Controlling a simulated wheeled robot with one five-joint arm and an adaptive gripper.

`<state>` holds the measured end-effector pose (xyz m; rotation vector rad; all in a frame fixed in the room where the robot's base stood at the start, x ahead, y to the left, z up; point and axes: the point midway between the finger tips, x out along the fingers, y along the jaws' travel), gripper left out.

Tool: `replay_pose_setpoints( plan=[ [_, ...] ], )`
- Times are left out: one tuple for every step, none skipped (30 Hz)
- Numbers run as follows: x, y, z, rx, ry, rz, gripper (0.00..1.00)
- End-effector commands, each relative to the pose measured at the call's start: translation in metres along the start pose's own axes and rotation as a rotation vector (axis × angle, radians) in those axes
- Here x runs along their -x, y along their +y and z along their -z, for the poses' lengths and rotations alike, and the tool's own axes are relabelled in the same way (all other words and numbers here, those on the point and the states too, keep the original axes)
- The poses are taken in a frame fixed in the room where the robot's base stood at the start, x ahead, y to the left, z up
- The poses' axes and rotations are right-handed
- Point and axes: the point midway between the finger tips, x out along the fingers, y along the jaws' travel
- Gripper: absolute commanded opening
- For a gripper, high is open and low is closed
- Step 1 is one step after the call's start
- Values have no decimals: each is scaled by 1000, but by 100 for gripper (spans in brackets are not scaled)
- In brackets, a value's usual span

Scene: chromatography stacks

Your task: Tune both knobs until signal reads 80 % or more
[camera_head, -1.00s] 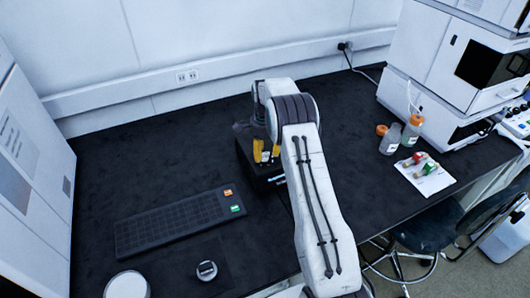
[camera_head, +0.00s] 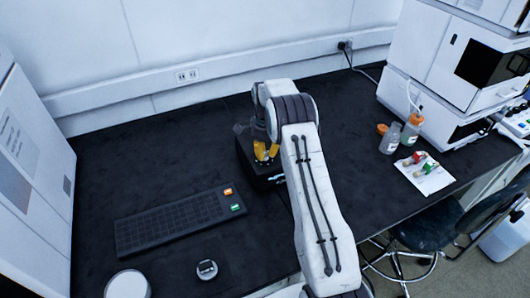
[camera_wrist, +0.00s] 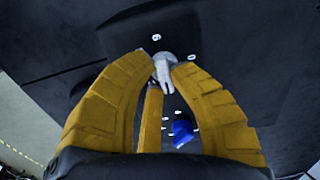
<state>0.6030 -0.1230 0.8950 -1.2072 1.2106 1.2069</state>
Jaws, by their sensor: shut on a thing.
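The dark instrument box (camera_head: 243,158) stands on the bench, partly hidden behind my arm. My gripper (camera_head: 266,153), with yellow fingers, is over the box's top. In the wrist view my gripper (camera_wrist: 163,65) is shut on a pale grey knob (camera_wrist: 164,76), with fingertips on either side of it. A blue knob (camera_wrist: 183,132) sits lower in that view, apart from the fingertips and partly hidden by a finger. Small white marks lie around both knobs. No signal reading can be made out in either view.
A round grey device (camera_head: 207,269) and a white disc (camera_head: 127,285) are nearer. The bench behind the panel is clear.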

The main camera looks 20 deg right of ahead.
Motion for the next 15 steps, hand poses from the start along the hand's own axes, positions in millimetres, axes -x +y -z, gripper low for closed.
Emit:
replay_pose_setpoints(
  plan=[
    [0,0,0,0,0,0,0],
    [0,0,0,0,0,0,0],
    [0,0,0,0,0,0,0],
    [0,0,0,0,0,0,0],
    [0,0,0,0,0,0,0],
    [0,0,0,0,0,0,0],
    [0,0,0,0,0,0,0],
    [0,0,0,2,0,0,0],
    [0,0,0,5,0,0,0],
    [0,0,0,8,0,0,0],
    [0,0,0,13,0,0,0],
    [-1,0,0,22,0,0,0],
    [-1,0,0,31,0,0,0],
    [-1,0,0,42,0,0,0],
    [-1,0,0,59,0,0,0]
  ],
)
